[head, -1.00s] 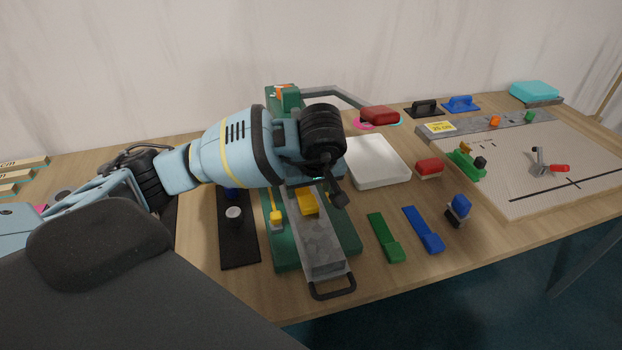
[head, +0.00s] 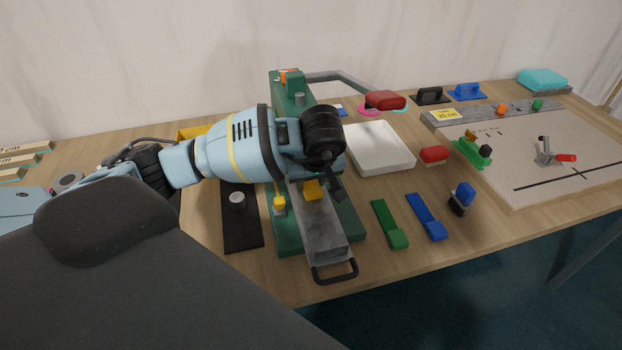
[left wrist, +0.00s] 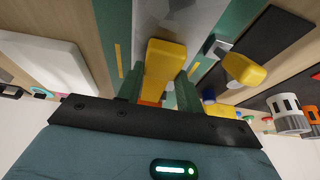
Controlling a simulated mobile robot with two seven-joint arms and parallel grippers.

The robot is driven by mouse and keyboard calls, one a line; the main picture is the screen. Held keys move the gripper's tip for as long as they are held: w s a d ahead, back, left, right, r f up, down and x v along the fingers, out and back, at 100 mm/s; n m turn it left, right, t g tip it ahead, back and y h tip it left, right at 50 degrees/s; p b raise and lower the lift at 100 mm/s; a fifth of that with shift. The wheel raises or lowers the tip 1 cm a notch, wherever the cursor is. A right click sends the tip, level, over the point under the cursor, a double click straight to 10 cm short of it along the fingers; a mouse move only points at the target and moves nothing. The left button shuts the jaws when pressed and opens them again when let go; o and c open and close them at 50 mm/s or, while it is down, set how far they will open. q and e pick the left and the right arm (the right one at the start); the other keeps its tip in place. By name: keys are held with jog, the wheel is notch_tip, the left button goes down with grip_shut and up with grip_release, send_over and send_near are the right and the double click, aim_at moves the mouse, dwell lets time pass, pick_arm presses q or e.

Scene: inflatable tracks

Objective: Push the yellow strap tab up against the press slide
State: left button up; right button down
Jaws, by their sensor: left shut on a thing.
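The yellow strap tab (head: 313,190) lies on the grey slide (head: 320,235) of the green press (head: 288,240). In the left wrist view the tab (left wrist: 163,65) stands between the two green fingers of my left gripper (left wrist: 158,88), which is shut on it. In the head view my left gripper (head: 333,187) reaches down over the slide, and its wrist hides the middle of the press. A second yellow piece (head: 279,203) sits on the press left of the slide; it also shows in the left wrist view (left wrist: 243,70). My right gripper is out of view.
A black plate with a light knob (head: 237,198) lies left of the press. A white tray (head: 380,150), a green strap (head: 389,224) and a blue strap (head: 426,217) lie to the right. Bare tabletop lies in front of the straps.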

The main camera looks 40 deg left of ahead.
pick_arm(q)
jog(key=shift+c, duration=0.8)
jog(key=shift+w+a, duration=0.15)
jog(key=shift+w, duration=0.05)
jog(key=o, duration=1.1)
jog(key=shift+c, duration=0.2)
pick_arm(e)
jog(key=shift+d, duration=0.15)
pick_arm(q)
jog(key=shift+r+p, duration=0.95)
jog(key=shift+r, duration=1.65)
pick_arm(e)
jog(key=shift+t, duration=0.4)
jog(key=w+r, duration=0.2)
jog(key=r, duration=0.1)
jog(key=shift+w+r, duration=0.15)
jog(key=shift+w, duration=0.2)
pick_arm(q)
jog(key=shift+f, duration=0.1)
